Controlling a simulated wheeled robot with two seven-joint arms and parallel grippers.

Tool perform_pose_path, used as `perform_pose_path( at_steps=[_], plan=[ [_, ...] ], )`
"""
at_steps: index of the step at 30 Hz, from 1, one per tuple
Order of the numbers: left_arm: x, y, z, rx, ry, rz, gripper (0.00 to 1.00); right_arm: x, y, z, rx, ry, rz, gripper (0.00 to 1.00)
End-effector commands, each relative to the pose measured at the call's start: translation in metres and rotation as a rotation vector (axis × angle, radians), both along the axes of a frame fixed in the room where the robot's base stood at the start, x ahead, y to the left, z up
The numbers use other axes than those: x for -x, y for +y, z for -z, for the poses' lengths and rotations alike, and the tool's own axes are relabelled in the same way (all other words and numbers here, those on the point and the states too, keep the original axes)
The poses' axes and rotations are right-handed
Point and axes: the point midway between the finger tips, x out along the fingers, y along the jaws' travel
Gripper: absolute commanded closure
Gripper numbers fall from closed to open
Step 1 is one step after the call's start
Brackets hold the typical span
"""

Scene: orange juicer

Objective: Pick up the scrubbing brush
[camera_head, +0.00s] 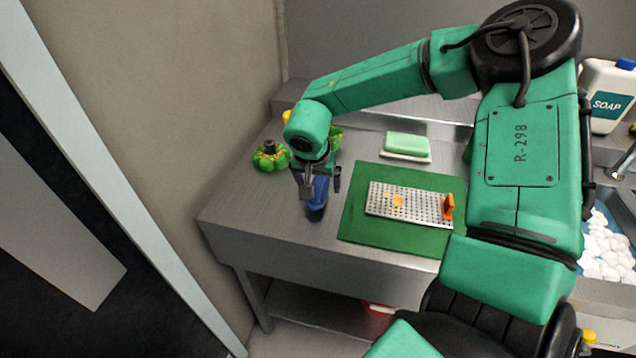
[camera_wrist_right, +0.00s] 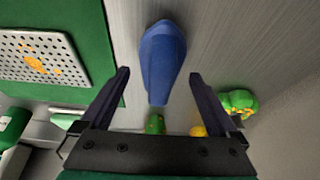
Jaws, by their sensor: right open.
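A blue, rounded, elongated object, apparently the scrubbing brush (camera_head: 318,197), is at the left end of the steel counter. No bristles can be made out. My right gripper (camera_head: 322,184) is over it, pointing down, and partly hides it. In the right wrist view, the brush (camera_wrist_right: 162,62) lies between and beyond the two spread fingers (camera_wrist_right: 160,76), with a gap on each side. The right gripper is open and holds nothing. My left gripper is not in view.
A green mat (camera_head: 358,222) with a perforated metal plate (camera_head: 415,205) lies right of the brush. A green pepper-like object (camera_head: 270,156) stands to its left. A green sponge (camera_head: 406,143) is behind the mat, and a soap bottle (camera_head: 606,98) stands far right.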

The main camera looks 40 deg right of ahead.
Motion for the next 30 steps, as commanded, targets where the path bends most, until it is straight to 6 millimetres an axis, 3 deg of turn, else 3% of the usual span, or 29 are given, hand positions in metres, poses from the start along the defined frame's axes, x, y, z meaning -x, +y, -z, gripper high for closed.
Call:
perform_pose_path(
  at_steps=[2,9,17,22,26,30],
  plan=[
    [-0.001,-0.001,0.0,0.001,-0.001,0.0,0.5,0.0,0.0,0.0,0.0,0.0,0.0,0.08],
    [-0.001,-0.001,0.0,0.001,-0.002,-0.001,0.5,0.0,0.0,0.0,-0.001,0.001,0.0,1.0],
    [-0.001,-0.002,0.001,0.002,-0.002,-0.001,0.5,0.0,0.0,-0.002,0.0,0.0,0.0,1.0],
    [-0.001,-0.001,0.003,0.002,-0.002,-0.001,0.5,-0.001,0.0,-0.019,0.0,-0.005,0.002,1.0],
    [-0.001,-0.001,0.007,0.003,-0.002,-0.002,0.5,-0.002,0.0,-0.054,-0.001,-0.01,0.002,1.0],
    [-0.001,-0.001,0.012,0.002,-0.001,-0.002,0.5,-0.001,0.0,-0.11,0.001,-0.01,0.002,1.0]
  ],
)
